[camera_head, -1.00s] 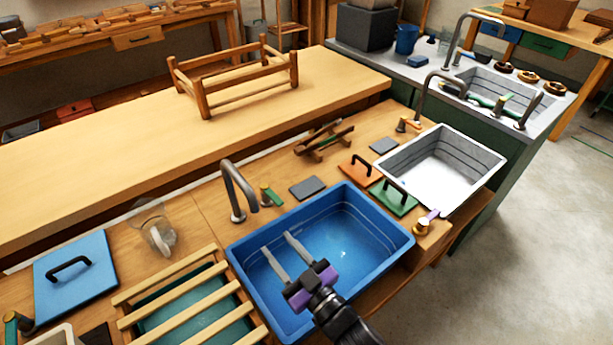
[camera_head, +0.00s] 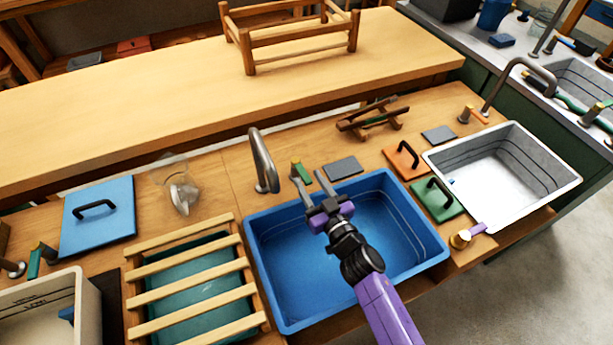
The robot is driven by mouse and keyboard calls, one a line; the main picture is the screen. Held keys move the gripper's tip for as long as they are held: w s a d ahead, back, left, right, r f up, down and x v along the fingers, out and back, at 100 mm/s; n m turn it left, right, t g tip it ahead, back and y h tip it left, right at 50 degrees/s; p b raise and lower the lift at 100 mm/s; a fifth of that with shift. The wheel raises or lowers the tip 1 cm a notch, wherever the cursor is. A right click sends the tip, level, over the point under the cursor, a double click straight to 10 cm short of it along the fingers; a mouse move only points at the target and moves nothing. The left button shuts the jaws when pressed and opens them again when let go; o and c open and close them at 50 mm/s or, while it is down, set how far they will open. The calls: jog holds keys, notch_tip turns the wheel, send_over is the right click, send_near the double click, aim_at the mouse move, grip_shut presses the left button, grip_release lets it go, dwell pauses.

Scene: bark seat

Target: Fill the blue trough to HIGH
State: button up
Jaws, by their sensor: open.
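A small green-handled tap lever (camera_head: 301,172) on a brass base stands right of the spout. My gripper (camera_head: 309,181) is open and empty over the trough's back part. Its fingers point to the back, and their tips appear close to the tap lever; I cannot tell whether they touch it.
A slatted rack (camera_head: 190,282) over a teal basin is left of the trough. A grey plate (camera_head: 342,167), an orange lid (camera_head: 404,160) and a green lid (camera_head: 437,199) lie at the right, before a white basin (camera_head: 553,192). A glass jug (camera_head: 181,190) stands back left.

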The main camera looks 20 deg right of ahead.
aim_at(301, 171)
jog(key=shift+w+a+b, duration=0.15)
jog(key=shift+w+b, duration=0.15)
jog(key=shift+w, duration=1)
grip_shut()
dwell(0.5)
